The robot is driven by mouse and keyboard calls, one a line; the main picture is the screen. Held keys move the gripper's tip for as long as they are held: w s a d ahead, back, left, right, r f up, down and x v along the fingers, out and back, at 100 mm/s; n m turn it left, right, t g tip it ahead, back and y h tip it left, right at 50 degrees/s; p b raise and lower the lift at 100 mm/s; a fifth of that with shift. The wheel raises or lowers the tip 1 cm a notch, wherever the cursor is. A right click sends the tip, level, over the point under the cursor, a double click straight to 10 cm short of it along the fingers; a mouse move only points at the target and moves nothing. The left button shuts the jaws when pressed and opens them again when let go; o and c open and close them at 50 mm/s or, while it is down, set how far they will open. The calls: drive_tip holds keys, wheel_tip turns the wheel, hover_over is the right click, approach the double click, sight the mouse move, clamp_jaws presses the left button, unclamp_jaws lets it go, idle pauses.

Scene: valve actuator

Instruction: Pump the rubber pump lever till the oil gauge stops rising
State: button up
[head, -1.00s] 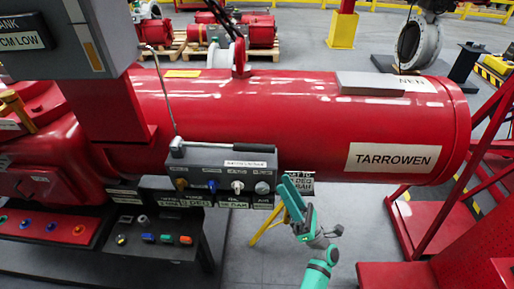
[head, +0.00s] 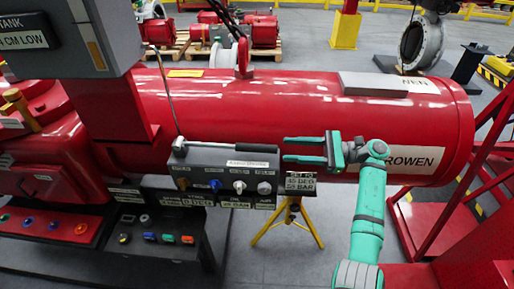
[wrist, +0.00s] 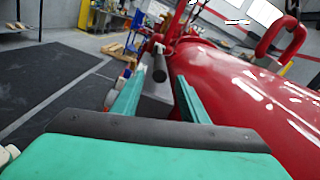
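The pump lever (head: 255,147) lies level along the top of the grey control box (head: 205,162); its dark rubber grip points right. My gripper (head: 290,149) is just right of the grip's end, with its green fingers open and pointing left, one above the other. In the wrist view the round dark grip end (wrist: 160,68) shows between the open fingers (wrist: 160,88); no contact shows. A grey tank box (head: 55,45) at the upper left bears a label partly reading "CM LOW" and a yellow strip (head: 95,35), which may be the oil gauge.
The large red cylinder (head: 300,105) runs close behind the lever and my gripper. Several knobs (head: 240,187) line the box front. A thin upright rod (head: 165,90) rises at its left. A yellow stand (head: 290,220) is below. Floor is clear at the lower middle.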

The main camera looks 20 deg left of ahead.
sight(258, 148)
drive_tip(key=x, duration=1.1)
drive_tip(key=shift+c, duration=0.4)
clamp_jaws()
